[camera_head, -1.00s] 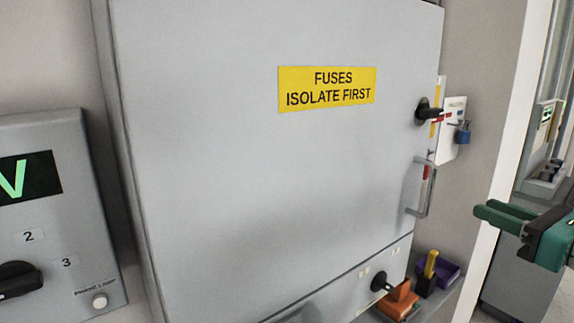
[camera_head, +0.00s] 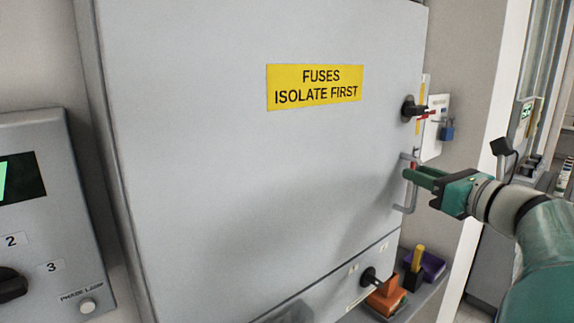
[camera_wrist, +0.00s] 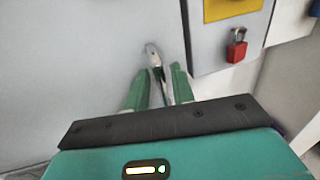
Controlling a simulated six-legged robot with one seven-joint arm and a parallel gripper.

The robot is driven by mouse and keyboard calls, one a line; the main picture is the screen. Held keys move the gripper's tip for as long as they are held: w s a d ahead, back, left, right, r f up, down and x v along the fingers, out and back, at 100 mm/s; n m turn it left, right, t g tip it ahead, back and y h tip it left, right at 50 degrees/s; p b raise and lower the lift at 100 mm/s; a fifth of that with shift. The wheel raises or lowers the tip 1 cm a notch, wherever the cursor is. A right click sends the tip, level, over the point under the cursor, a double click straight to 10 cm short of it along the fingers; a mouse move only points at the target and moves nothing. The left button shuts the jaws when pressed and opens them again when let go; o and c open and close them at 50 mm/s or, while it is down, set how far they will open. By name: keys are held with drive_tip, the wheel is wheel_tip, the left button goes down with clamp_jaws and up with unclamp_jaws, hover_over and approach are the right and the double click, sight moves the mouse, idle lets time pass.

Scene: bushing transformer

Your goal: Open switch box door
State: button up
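The switch box door (camera_head: 250,180) is a large grey panel with a yellow "FUSES ISOLATE FIRST" label (camera_head: 315,86). It looks shut. Its metal bar handle (camera_head: 408,200) is at the right edge, and a black rotary switch (camera_head: 410,108) sits above it. My gripper (camera_head: 409,174) reaches the handle from the right. In the wrist view, the two green fingers (camera_wrist: 159,88) stand apart with the handle (camera_wrist: 154,58) between them. The right finger is close to the bar. Whether either finger touches it cannot be told.
Orange (camera_head: 386,298) and purple (camera_head: 432,266) trays sit on a shelf below. A grey control box (camera_head: 48,220) with a knob is at the left.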

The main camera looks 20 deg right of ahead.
drive_tip(key=shift+w, duration=0.6)
clamp_jaws()
drive_tip(key=shift+s, duration=0.15)
